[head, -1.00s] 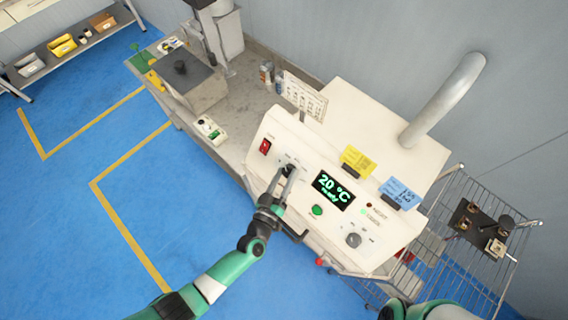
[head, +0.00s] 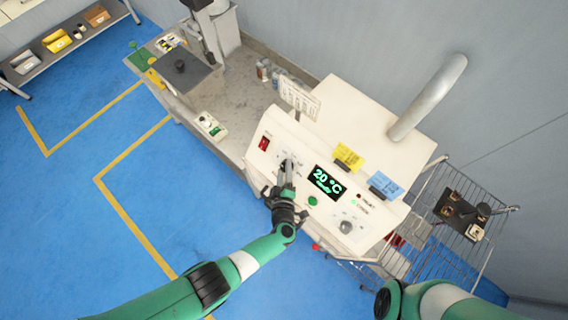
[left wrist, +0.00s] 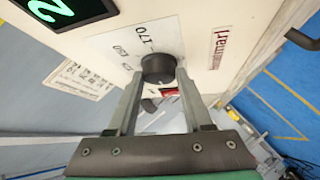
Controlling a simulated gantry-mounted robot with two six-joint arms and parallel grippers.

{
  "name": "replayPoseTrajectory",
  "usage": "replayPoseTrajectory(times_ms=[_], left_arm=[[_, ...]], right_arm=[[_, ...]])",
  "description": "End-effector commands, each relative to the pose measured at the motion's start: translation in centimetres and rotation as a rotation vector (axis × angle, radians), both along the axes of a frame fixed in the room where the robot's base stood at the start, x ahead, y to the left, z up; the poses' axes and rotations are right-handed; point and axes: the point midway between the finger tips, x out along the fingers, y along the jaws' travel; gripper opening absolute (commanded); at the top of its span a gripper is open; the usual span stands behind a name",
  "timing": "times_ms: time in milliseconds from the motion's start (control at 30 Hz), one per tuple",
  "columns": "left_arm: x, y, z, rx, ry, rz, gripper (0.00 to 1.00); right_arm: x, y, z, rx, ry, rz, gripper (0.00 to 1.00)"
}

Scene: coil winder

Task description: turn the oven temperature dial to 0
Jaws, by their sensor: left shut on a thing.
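The oven (head: 365,100) is a cream box with a sloped front panel. Its black temperature dial (left wrist: 158,68) sits on that panel, with printed marks such as 170 around it in the left wrist view. My left gripper (head: 287,168) is shut on the dial, one finger on each side. The fingers hide most of the dial in the head view, and its pointer cannot be made out. The display (head: 327,182) reads 20 °C in green. My right arm shows at the lower right of the head view; its gripper is out of the picture.
A red switch (head: 264,143) is left of the dial, and a green button (head: 312,201) and a grey knob (head: 347,226) are to its right. A wire rack (head: 432,245) stands right of the oven. A grey bench (head: 235,125) runs to the left.

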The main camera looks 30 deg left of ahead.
Motion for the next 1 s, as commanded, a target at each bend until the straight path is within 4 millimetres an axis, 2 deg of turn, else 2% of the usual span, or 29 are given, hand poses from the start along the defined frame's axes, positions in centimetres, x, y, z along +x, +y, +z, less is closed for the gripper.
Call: replayPoseTrajectory(times_ms=[533, 567, 700, 1000], left_arm=[[-0.05, -0.02, -0.15, -0.022, 0.008, 0.015, 0.0], [-0.06, -0.02, -0.16, -0.021, 0.008, 0.015, 0.56], [-0.05, -0.01, -0.13, -0.021, 0.008, 0.015, 0.81], [-0.13, -0.08, 0.04, -0.019, 0.007, 0.014, 0.81]], right_arm=[[-0.01, 0.0, 0.13, 0.0, 0.0, 0.0, 0.5], [-0.01, 0.0, 0.13, 0.0, 0.0, 0.0, 0.5], [0.0, 0.0, 0.13, 0.0, 0.0, 0.0, 0.5], [0.0, 0.0, 0.29, 0.0, 0.0, 0.0, 0.5]])
